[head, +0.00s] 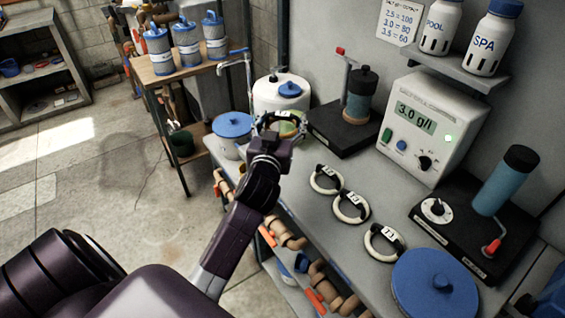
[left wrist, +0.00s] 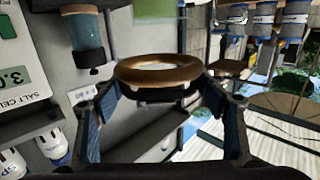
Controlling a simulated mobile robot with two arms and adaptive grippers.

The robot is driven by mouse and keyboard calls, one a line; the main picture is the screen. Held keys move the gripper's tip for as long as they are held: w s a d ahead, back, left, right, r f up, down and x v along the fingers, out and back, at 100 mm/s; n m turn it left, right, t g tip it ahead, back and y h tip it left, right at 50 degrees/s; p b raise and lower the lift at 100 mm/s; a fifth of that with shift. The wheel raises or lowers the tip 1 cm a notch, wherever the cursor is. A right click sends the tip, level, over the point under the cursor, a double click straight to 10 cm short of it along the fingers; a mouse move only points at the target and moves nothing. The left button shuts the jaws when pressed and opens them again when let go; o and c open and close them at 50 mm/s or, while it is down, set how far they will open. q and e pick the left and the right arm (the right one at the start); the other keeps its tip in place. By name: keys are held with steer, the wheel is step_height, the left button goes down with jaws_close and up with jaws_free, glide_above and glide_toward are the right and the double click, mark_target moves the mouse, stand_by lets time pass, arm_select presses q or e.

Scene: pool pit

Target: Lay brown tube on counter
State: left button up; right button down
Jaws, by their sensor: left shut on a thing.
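My left gripper (head: 279,127) is shut on a brown ring-shaped tube, which fills the middle of the left wrist view (left wrist: 128,75). A dark band sits under the ring, between the fingertips. In the head view the gripper is over the far left end of the grey counter (head: 302,203), in front of a white tank, and only a little of the ring shows. Three pale rings with dark tagged bands lie in a row on the counter: one (head: 316,184), another (head: 338,210) and a third (head: 369,246). My right gripper is out of view.
A white salt meter (head: 430,125) reads 3.0 g/l at the back. Black-based devices stand beside it, one left (head: 340,128) and one right (head: 465,255). A blue lid (head: 415,288) is at the near end. Pipes (head: 290,240) run below the counter's front edge.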

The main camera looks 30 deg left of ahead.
arm_select(q)
step_height(320, 180, down, 5)
steer(key=shift+s+f, duration=0.1)
step_height(320, 180, down, 4)
steer(key=shift+f+b, duration=0.1)
steer(key=shift+b, duration=0.45)
steer(key=shift+f, duration=0.3)
step_height(320, 180, down, 4)
steer(key=shift+r+b, duration=0.2)
steer(key=shift+b, duration=0.4)
steer(key=shift+f, duration=0.3)
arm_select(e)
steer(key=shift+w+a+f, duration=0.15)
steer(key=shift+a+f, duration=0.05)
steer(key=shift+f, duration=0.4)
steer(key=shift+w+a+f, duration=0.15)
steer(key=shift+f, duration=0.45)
arm_select(q)
steer(key=shift+r, duration=0.1)
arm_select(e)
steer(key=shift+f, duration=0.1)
